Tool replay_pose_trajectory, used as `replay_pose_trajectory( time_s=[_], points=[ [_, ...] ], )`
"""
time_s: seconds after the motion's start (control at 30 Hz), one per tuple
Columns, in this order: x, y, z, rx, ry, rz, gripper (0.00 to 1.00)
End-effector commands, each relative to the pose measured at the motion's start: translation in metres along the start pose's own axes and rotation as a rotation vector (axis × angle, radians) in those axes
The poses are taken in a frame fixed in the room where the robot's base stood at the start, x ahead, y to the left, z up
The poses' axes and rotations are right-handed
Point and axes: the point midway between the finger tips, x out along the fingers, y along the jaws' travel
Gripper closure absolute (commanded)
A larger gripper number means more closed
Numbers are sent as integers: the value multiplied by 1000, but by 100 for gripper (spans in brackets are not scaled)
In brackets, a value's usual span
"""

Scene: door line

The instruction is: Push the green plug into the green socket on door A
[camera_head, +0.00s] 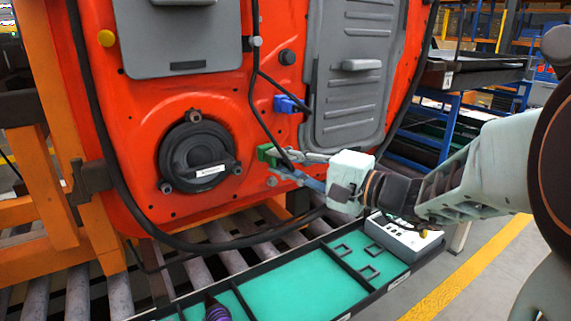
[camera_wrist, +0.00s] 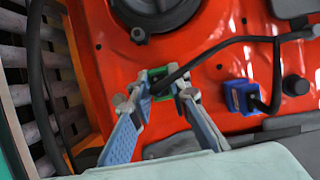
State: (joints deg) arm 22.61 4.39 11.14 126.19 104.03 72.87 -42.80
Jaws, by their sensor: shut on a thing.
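Door A (camera_head: 135,120) is the orange-red panel ahead, also filling much of the wrist view (camera_wrist: 205,75). A green connector part (camera_head: 267,152) sits low on it, right of the round black speaker, and shows between my fingertips in the wrist view (camera_wrist: 157,73). A black cable runs from it. My gripper (camera_head: 283,163) is shut on the green plug at the door; its fingers also straddle it in the wrist view (camera_wrist: 160,92). Plug and socket overlap in both views, so I cannot tell where one ends or how deep the plug sits.
A blue connector (camera_head: 287,104) with its own cable sits above right of the green one. The black speaker (camera_head: 196,157) is to the left. A tray with green lining (camera_head: 300,283) stands below, holding a purple-black object (camera_head: 216,310) and a grey block (camera_head: 402,240).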

Motion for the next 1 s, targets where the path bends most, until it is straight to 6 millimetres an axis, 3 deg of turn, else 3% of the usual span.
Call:
replay_pose_trajectory(
  time_s=[0.93,0.97,1.0],
  points=[
    [10,-1,-4,-1,0,-2,100],
    [10,-1,-4,-1,0,-2,83],
    [10,-1,-4,-1,0,-2,78]
  ],
)
